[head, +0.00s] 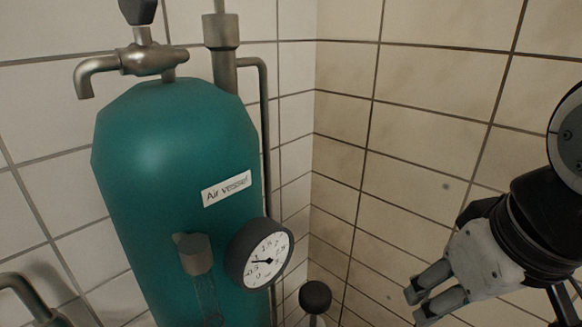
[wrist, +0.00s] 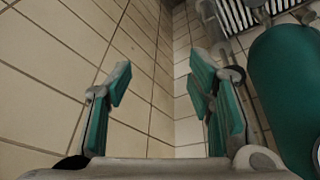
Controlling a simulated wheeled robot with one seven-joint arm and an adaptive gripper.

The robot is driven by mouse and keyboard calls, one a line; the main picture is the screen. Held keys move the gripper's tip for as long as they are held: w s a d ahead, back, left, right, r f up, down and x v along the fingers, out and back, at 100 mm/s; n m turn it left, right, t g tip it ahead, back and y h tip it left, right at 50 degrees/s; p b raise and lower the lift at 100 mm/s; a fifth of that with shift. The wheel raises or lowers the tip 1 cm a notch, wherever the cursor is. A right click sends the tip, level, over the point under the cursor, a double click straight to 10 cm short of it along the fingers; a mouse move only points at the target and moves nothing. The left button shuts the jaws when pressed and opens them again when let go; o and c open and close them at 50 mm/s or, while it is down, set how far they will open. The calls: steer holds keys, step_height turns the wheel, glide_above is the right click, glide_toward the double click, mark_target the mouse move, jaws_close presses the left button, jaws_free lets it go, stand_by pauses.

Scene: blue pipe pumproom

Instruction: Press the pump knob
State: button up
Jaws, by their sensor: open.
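A dark round knob (head: 315,296) on a short pale stem shows at the bottom of the head view, just right of the pressure gauge; I take it as the pump knob. Its lower part is cut off by the picture's edge. My gripper (head: 416,306) is to the right of the knob in the head view, apart from it, with its fingers pointing left. In the wrist view my gripper (wrist: 160,80) is open, with its two teal-padded fingers apart and nothing between them. I cannot make out the knob in the wrist view.
A teal air vessel (head: 160,150) fills the left of the head view, with a gauge (head: 262,258), tap (head: 130,62) and pipe (head: 264,140). The vessel also shows at right in the wrist view (wrist: 285,85), below a striped grille (wrist: 236,14). Tiled walls meet behind.

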steer(key=n, duration=0.1)
steer(key=w+a+r+n, duration=0.1)
steer(key=r+n, duration=0.1)
steer(key=n, duration=0.1)
steer(key=shift+w+a+r+g+p, duration=0.1)
steer(key=shift+w+a+g+p, duration=0.15)
steer(key=shift+g+p, duration=0.15)
jaws_close()
steer(key=w+a+r+n+g+p, duration=0.1)
steer(key=w+a+r+n+p, duration=0.1)
steer(key=a+n, duration=0.4)
steer(key=w+a+r+n+g+p, duration=0.1)
steer(key=w+a+n, duration=0.4)
steer(key=n, duration=1)
steer(key=shift+a+r+g+p, duration=0.35)
steer(key=shift+a+r+g, duration=0.35)
steer(key=shift+r, duration=0.65)
